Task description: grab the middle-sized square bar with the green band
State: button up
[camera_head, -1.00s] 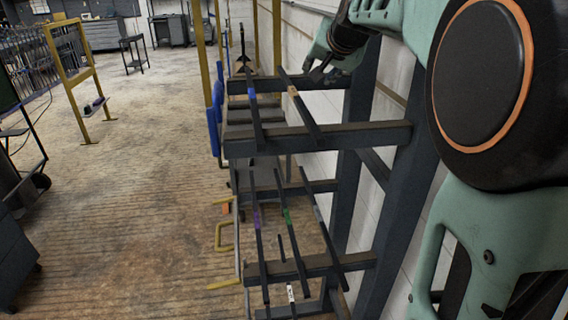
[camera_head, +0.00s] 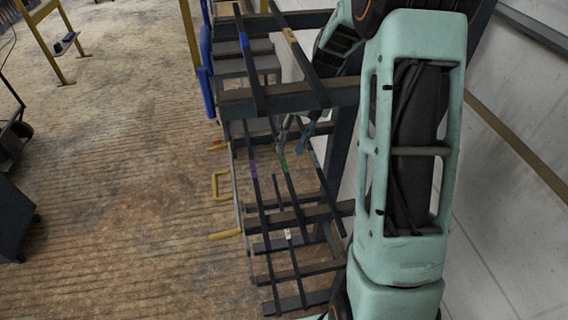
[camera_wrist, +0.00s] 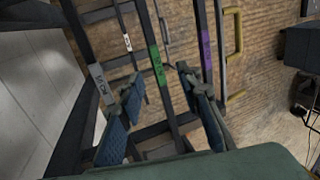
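The dark square bar with the green band (camera_head: 283,163) lies across the rack's lower tier, between the bar with the purple band (camera_head: 253,170) and a bar with a grey band (camera_wrist: 99,83). In the wrist view the green-banded bar (camera_wrist: 157,65) shows markings on its band, too small to read. My gripper (camera_wrist: 160,84) is open and empty, with one finger on each side of this bar in the picture. I cannot tell how far the fingertips are from it. In the head view my gripper (camera_head: 290,132) is below the upper tier, near the green band.
The dark rack's upper tier (camera_head: 285,99) holds a blue-banded bar (camera_head: 243,40) and a tan-banded bar (camera_head: 290,37) above my gripper. A bar with a white band (camera_wrist: 127,42) lies lower. A yellow handle (camera_head: 217,186) stands left. A wall closes the right side.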

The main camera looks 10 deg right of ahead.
aim_at(284, 163)
jog(key=x, duration=0.5)
jog(key=shift+w+d+f, duration=0.15)
jog(key=shift+w+f, duration=0.1)
jog(key=shift+f, duration=0.15)
grip_shut()
jog(key=shift+w+r, duration=0.1)
